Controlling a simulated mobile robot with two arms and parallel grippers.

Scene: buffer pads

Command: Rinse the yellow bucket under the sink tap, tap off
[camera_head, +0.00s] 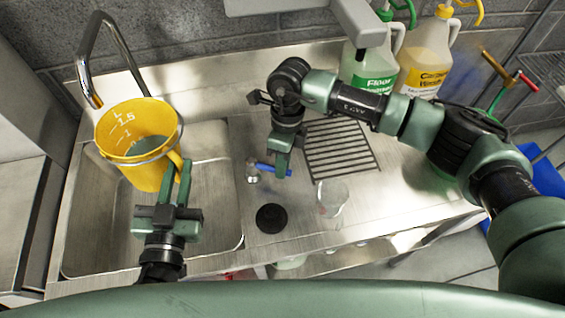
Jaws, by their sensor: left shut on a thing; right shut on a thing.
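The yellow bucket (117,122), with white volume marks inside, is held tilted over the left part of the metal sink (215,200). A grey-green area shows low inside it; I cannot tell whether it is water. My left gripper (178,180) is shut on the bucket's handle at its lower right side. The curved chrome tap (122,50) rises behind the bucket; its lower part is partly hidden, and no stream shows clearly. My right gripper (283,165) is shut on the blue tap lever (265,167) at the sink's right edge.
A black round disc (271,218) and a clear glass (332,198) stand on the counter right of the sink. A drain grate (340,148) lies behind them. A green-labelled jug (373,75) and a yellow-labelled jug (425,65) stand at the back.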

